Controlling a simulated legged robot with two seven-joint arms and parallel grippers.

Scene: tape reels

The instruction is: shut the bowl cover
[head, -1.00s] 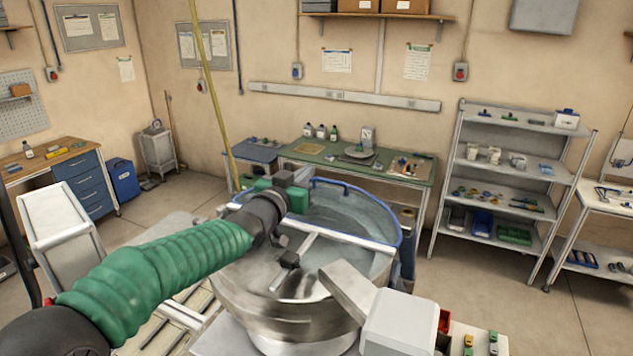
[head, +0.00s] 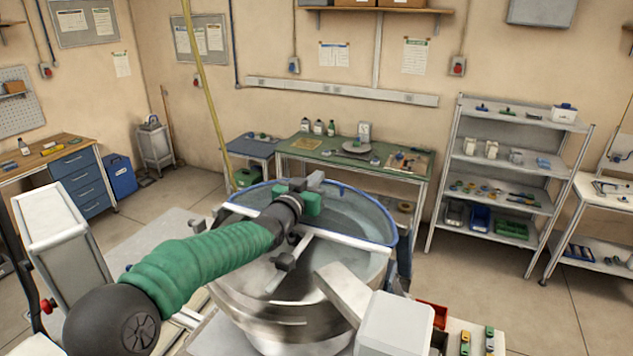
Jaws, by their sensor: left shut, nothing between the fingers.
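The bowl (head: 255,320) is a large shiny metal one at the lower middle of the head view. Its cover (head: 365,212) is see-through with a blue rim and appears raised and tilted at the bowl's far side, behind a pale crossbar (head: 350,240). My left arm, in a green sleeve, reaches over the bowl from the left. My left gripper (head: 315,185) is shut and empty, in front of the cover's upper part. I cannot tell whether it touches the cover. The wrist hides part of the cover and crossbar. My right gripper is out of view.
A pale block (head: 395,325) stands at the bowl's near right. A red bin (head: 433,313) and small coloured items lie beyond it. A green-topped bench (head: 320,150) and a grey shelf rack (head: 500,170) stand behind. Open floor lies right of the bowl.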

